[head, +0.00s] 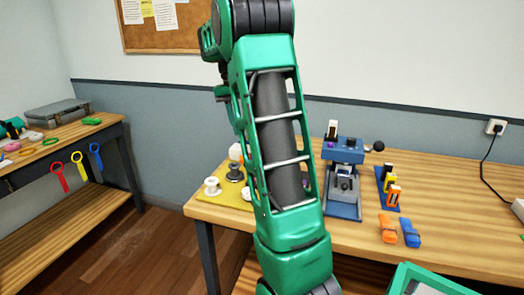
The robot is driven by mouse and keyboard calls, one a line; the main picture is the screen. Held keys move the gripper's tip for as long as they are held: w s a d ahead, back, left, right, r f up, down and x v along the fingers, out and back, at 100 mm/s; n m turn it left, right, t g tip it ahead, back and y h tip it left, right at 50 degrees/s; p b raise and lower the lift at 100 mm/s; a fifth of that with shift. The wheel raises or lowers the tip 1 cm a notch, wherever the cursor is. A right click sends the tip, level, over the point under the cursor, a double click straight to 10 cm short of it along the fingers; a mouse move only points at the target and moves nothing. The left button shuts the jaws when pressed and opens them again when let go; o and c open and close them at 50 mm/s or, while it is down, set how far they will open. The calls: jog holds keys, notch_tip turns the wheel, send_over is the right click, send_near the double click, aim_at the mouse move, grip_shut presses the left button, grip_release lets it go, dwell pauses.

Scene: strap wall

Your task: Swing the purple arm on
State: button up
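No purple arm can be made out for certain. A blue machine (344,157) stands on the right-hand wooden bench, just right of my green arm. Small purple patches show near its top, too small to identify. A dark rod with a black ball knob (378,146) sticks out to its right. My arm rises through the middle of the view and covers part of the bench left of the machine. My gripper cannot be seen; the far part of my arm folds down behind the upper links.
Orange (388,228) and blue (410,232) pieces lie near the bench's front. A blue rack (388,187) holds small coloured items. A yellow mat (216,188) bears white cups. A green-rimmed bin (415,270) is at lower right. Pull-rings (76,158) hang from the left bench.

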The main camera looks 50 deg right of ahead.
jog(key=d+f, duration=0.1)
jog(key=f, duration=0.2)
jog(key=d+f, duration=0.1)
jog(key=f, duration=0.3)
jog(key=d+f, duration=0.1)
jog(key=f, duration=0.2)
jog(key=shift+s+f, duration=0.4)
